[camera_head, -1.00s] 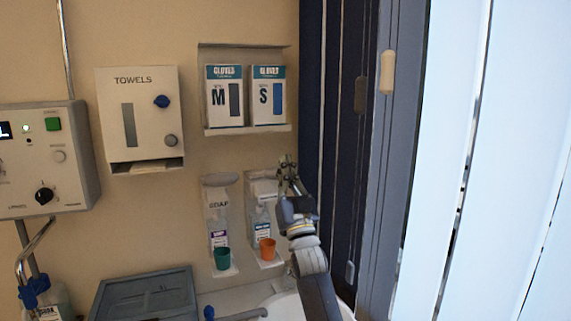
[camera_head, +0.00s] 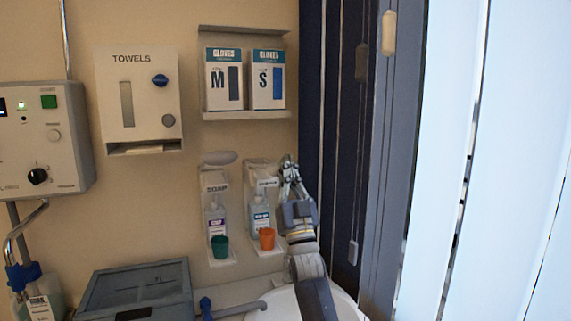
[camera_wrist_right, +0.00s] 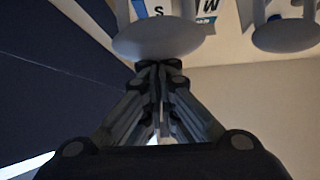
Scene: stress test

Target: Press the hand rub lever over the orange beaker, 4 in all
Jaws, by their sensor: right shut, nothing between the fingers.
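The orange beaker (camera_head: 267,238) stands upright on the small shelf of the hand rub dispenser, below its bottle (camera_head: 259,216). The dispenser's top is at the upper end of the bottle, and its lever is hard to make out in the head view. In the right wrist view a pale oval lever paddle (camera_wrist_right: 157,38) lies just beyond my fingertips; contact cannot be told. My right gripper (camera_head: 288,163) is shut and empty, pointing up beside the dispenser's right side; its fingers also show in the wrist view (camera_wrist_right: 158,68). My left gripper is not in view.
The soap dispenser with its lever (camera_head: 219,158) and a green beaker (camera_head: 220,247) is to the left. Glove boxes (camera_head: 245,80) sit on a shelf above. A dark curtain (camera_head: 340,150) is close on the right. A basin (camera_head: 335,308) is below.

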